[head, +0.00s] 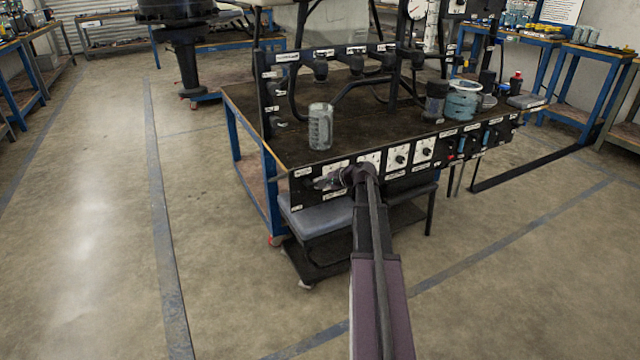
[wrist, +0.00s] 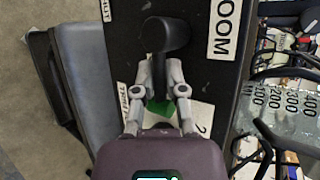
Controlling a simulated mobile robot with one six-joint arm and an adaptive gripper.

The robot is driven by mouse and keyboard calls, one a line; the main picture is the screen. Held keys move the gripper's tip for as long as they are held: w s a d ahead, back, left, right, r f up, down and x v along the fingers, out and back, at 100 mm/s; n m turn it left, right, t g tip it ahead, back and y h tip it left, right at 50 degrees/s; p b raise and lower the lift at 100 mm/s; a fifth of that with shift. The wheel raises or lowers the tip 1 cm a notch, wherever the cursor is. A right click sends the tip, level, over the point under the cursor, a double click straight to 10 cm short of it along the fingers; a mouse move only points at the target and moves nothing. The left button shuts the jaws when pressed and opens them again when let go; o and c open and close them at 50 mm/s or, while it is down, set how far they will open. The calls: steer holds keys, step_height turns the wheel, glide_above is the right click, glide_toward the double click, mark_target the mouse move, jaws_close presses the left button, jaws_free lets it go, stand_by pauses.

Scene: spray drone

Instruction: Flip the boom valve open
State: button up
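The boom valve is a black lever with a round hub (wrist: 166,36) in the wrist view, on a dark panel beside a white BOOM label (wrist: 224,28). Its handle points down the picture towards my gripper, away from the label ending in "HUT" at the top left. My gripper (wrist: 159,74) has one grey finger on each side of the handle, close against it, with the fingertips short of the hub. In the head view my gripper (head: 332,181) is at the left part of the bench's front panel (head: 298,196); the lever there is mostly hidden.
A clear measuring jar (head: 320,127) stands on the bench top (head: 375,135) just above the panel. More knobs and switches (head: 400,158) line the panel to the right. A grey padded seat (head: 310,222) is below. The floor to the left is clear.

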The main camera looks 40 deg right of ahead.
steer(key=o, duration=0.3)
steer(key=shift+o, duration=0.2)
steer(key=shift+f, duration=0.1)
steer(key=f+m+y+b, duration=0.1)
steer(key=b, duration=0.1)
steer(key=shift+t+b, duration=0.3)
steer(key=shift+b, duration=0.05)
steer(key=s+d+r+m+t+y, duration=0.1)
steer(key=s+d+r, duration=0.15)
steer(key=s, duration=0.35)
steer(key=s+d+r+m+y, duration=0.1)
steer(key=s+d+y, duration=0.1)
steer(key=s+d, duration=0.3)
steer(key=a+r+n+g+p, duration=0.3)
steer(key=a+r+p, duration=0.1)
steer(key=a+p, duration=0.4)
steer(key=a+r+n+g+h+p, duration=0.1)
steer(key=a+r+n+g+p, duration=0.2)
steer(key=a+p, duration=0.5)
steer(key=a+r+n+g+h+p, duration=0.1)
steer(key=a+r+n+g+p, duration=0.2)
steer(key=a, duration=1.3)
steer(key=shift+s+a+r+n+g+p, duration=0.15)
steer(key=shift+s+r+n+g+p, duration=0.15)
steer(key=shift+r+n+p, duration=1.9)
